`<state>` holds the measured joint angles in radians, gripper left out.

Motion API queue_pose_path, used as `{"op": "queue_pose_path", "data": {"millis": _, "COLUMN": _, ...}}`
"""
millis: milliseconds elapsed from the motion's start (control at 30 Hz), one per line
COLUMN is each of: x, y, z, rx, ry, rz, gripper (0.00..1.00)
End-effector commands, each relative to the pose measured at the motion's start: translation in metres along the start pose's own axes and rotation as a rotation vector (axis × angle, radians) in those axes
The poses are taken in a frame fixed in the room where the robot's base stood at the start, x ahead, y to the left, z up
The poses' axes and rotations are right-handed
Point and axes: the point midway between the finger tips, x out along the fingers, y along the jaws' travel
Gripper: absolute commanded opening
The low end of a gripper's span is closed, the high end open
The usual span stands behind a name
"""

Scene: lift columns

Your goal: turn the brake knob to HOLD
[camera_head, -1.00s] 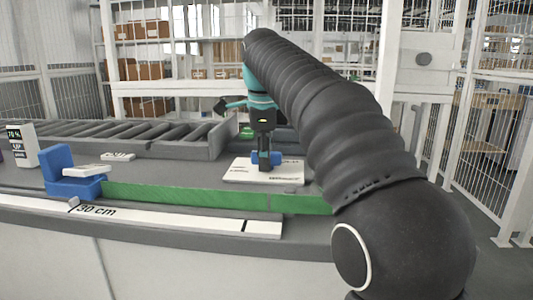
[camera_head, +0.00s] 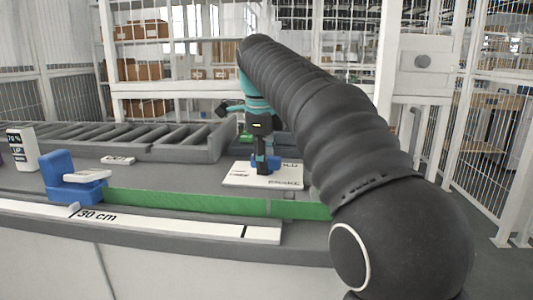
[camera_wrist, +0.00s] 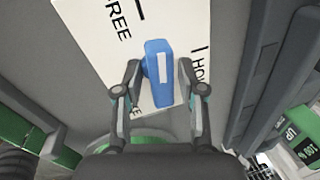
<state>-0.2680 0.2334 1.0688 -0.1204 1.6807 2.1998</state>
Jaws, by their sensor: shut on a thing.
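The blue brake knob (camera_wrist: 157,85) with a white stripe stands on a white label plate (camera_wrist: 95,32). The plate also shows in the head view (camera_head: 237,180). In the wrist view, FREE with a black tick is at the plate's upper left and HOLD, partly covered, is right of the knob with its own tick. The stripe runs nearly up and down the picture, not in line with the HOLD tick. My gripper (camera_wrist: 158,72) is shut on the knob, one finger on each side. In the head view my gripper (camera_head: 262,168) hides part of the knob (camera_head: 274,162).
A green strip (camera_head: 190,202) and a white 30 cm scale (camera_head: 170,222) run along the bench front. A roller conveyor (camera_head: 150,140) lies behind.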

Motion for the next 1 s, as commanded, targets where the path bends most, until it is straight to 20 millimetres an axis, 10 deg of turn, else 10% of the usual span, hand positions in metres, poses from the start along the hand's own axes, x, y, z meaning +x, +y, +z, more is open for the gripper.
{"op": "queue_pose_path", "data": {"millis": 833, "x": 0.0008, "y": -0.0039, "z": -0.0026, "rx": 0.370, "ry": 0.074, "rz": -0.009, "gripper": 0.20}}
{"op": "queue_pose_path", "data": {"millis": 900, "x": 0.0008, "y": -0.0038, "z": -0.0027, "rx": 0.369, "ry": 0.075, "rz": -0.009, "gripper": 0.52}}
{"op": "queue_pose_path", "data": {"millis": 1000, "x": 0.0007, "y": -0.0027, "z": -0.0015, "rx": 0.366, "ry": 0.074, "rz": -0.007, "gripper": 0.54}}
